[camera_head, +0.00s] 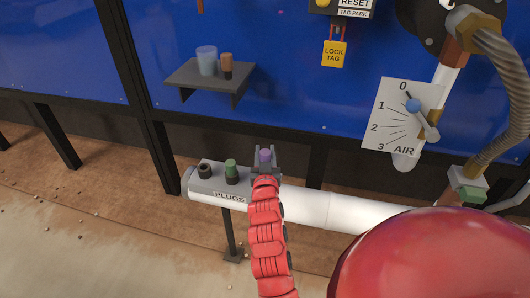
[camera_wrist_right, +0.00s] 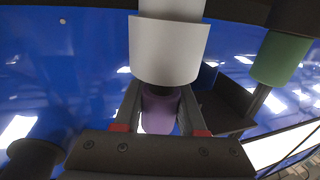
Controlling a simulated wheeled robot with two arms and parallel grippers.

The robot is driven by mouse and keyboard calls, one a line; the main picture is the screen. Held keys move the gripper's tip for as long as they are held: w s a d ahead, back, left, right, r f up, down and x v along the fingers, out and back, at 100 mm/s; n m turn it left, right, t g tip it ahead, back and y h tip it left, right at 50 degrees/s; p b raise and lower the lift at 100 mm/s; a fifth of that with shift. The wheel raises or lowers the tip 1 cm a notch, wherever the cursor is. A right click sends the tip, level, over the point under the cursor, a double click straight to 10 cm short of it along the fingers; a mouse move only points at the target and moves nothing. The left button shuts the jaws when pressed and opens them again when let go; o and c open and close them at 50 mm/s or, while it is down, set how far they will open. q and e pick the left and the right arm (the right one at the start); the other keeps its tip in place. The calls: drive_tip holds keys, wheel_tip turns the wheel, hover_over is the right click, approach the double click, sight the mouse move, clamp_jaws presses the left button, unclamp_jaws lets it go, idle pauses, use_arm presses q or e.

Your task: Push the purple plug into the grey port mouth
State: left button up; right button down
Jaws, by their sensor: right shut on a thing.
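The purple plug (camera_head: 265,155) stands at the right part of the grey rack marked PLUGS (camera_head: 207,184). My right gripper (camera_head: 265,160) is shut on it, with a finger on each side. In the right wrist view the purple plug (camera_wrist_right: 160,108) shows between the fingers. A pale grey cylinder (camera_wrist_right: 168,50) lies directly past the plug in that view; I cannot tell whether they touch or whether this is the port mouth. I cannot pick out the grey port mouth for certain in the head view. My left gripper is not in view.
A green plug (camera_head: 231,168) and a black one (camera_head: 205,171) stand on the rack left of my gripper. A shelf (camera_head: 190,76) holds a blue cup (camera_head: 206,60). A ridged hose (camera_head: 505,90) and AIR dial (camera_head: 392,122) are at the right.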

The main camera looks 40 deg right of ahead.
drive_tip(key=shift+f+b, duration=0.7)
drive_tip(key=shift+f, duration=0.2)
drive_tip(key=shift+c, duration=2)
unclamp_jaws()
drive_tip(key=shift+r, duration=0.1)
drive_tip(key=p+v, duration=0.5)
drive_tip(key=v, duration=1.2)
drive_tip(key=shift+a, duration=0.25)
drive_tip(key=shift+s, duration=0.15)
